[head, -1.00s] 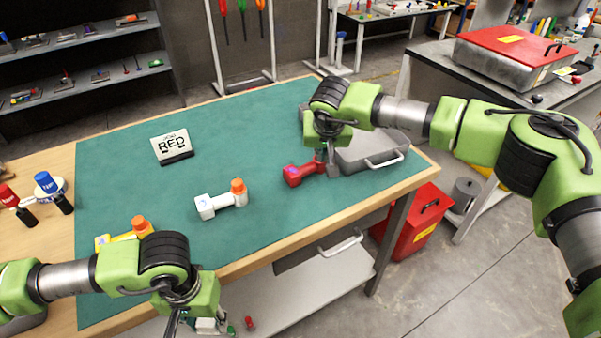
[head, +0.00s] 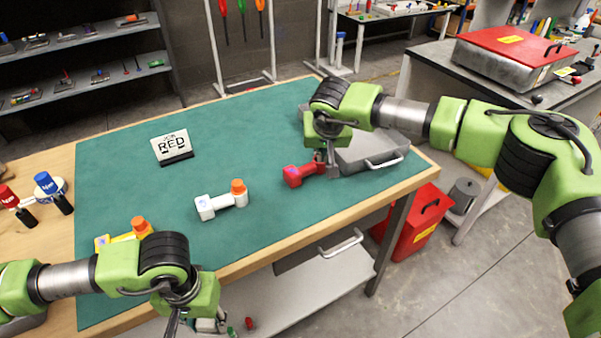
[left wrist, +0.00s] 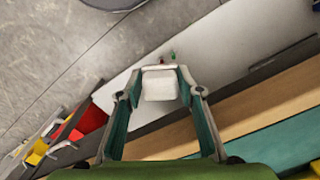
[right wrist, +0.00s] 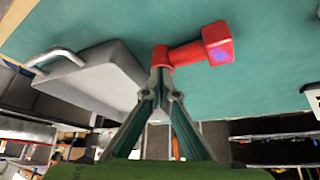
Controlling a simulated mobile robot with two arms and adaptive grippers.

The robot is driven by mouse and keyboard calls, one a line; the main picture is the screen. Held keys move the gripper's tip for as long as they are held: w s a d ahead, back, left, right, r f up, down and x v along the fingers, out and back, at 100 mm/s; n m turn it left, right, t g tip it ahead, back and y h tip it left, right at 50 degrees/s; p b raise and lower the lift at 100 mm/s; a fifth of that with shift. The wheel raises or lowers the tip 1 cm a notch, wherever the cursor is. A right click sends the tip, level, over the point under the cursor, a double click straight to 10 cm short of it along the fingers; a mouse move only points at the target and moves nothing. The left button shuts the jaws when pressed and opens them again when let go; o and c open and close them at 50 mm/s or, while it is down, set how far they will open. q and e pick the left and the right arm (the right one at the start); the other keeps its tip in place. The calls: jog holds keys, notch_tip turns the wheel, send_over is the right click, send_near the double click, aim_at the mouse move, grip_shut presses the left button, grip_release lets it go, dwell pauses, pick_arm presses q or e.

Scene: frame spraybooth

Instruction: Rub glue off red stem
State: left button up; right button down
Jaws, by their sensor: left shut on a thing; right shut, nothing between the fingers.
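The red stem (head: 304,173) lies on the green mat, with a square block at one end. A purple patch shows on the block's face in the right wrist view (right wrist: 218,45). My right gripper (head: 326,160) is shut and empty, its tips at the stem's round end; whether they touch it I cannot tell. The gripper partly hides that end in the head view. My left gripper (left wrist: 160,82) is shut on a white block (left wrist: 160,86), off the table's front edge. A sign reading RED (head: 172,146) stands on the mat.
A white stem (head: 220,202) and a yellow stem (head: 125,236), both with orange ends, lie on the mat (head: 270,130). A grey tray (head: 368,155) with a handle is close to my right gripper. Mid-mat is clear.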

pick_arm(q)
jog(key=shift+f+b, duration=0.6)
pick_arm(e)
jog(key=shift+f, duration=0.8)
pick_arm(q)
jog(key=shift+r, duration=0.1)
pick_arm(e)
jog(key=shift+r, duration=0.2)
